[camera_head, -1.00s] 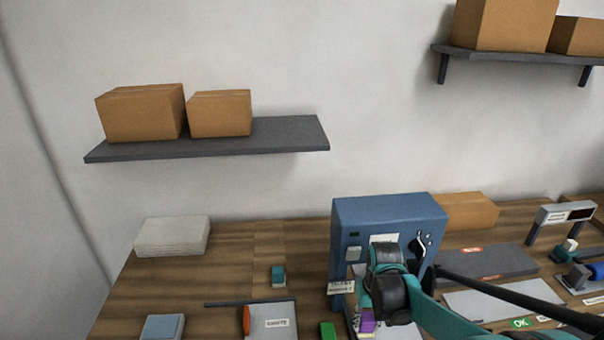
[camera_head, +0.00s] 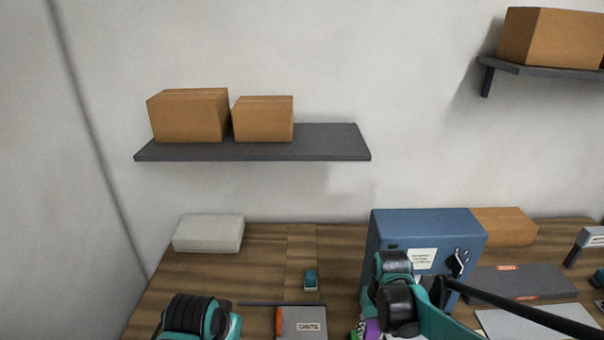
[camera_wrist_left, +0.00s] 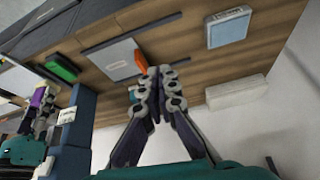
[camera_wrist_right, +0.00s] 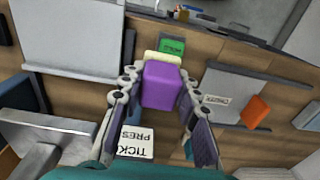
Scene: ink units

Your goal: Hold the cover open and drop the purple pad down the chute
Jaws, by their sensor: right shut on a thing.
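The purple pad (camera_wrist_right: 163,84) is held between the fingers of my right gripper (camera_wrist_right: 160,98), in front of the blue machine (camera_head: 425,240). The pad also shows in the left wrist view (camera_wrist_left: 38,97). The grey chute cover (camera_head: 305,325) with a CHUTE label lies flat on the table, to the left of the right gripper. Its orange tab (camera_head: 279,321) is on its left edge. My left gripper (camera_wrist_left: 154,74) is empty, with its fingertips together. In the left wrist view they overlap the area beside the orange tab (camera_wrist_left: 140,61); contact cannot be told.
A green block (camera_wrist_right: 172,46) lies beyond the pad in the right wrist view. A small teal item (camera_head: 311,281) stands behind the cover. A dark bar (camera_wrist_left: 109,42) lies by the cover.

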